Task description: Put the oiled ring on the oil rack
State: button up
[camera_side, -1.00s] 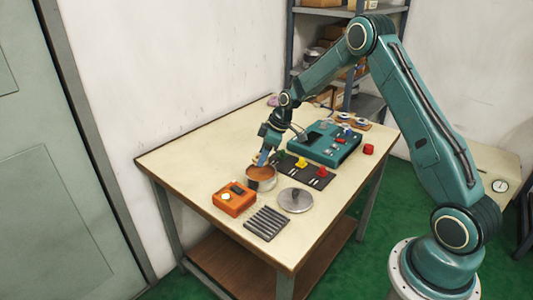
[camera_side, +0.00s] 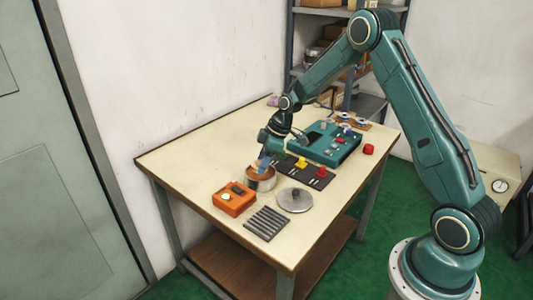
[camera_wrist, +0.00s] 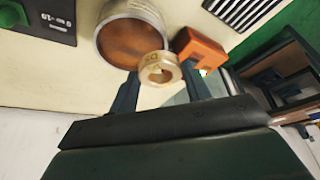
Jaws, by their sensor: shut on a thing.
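A pale golden ring (camera_wrist: 160,68) is pinched between the fingers of my gripper (camera_wrist: 158,90) in the wrist view. A round metal pot (camera_side: 262,185) with brown-orange oil stands on the table; it also shows just beyond the ring in the wrist view (camera_wrist: 103,45). In the side view my gripper (camera_side: 263,164) is at the pot's far rim, and the ring itself cannot be made out there. Whether the ring touches the oil is unclear. A dark slatted rack (camera_side: 266,223), likely the oil rack, lies near the table's front edge and is partly in the wrist view (camera_wrist: 243,12).
An orange box (camera_side: 234,199) sits left of the rack. A dark mat (camera_side: 318,180) with yellow and red pieces and a teal machine (camera_side: 338,148) stand behind. The table's left side is bare.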

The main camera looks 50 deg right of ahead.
aim_at(265, 220)
jog(key=s+a+n+g+y, duration=0.1)
jog(key=s+a+n, duration=0.3)
jog(key=s+a, duration=0.5)
jog(key=shift+s+a+n, duration=0.4)
jog(key=shift+s, duration=0.4)
jog(key=shift+f, duration=0.2)
jog(key=shift+f, duration=1.95)
jog(key=shift+f, duration=1.4)
dwell(0.8)
jog(key=o, duration=1.2)
jog(key=shift+r, duration=3.75)
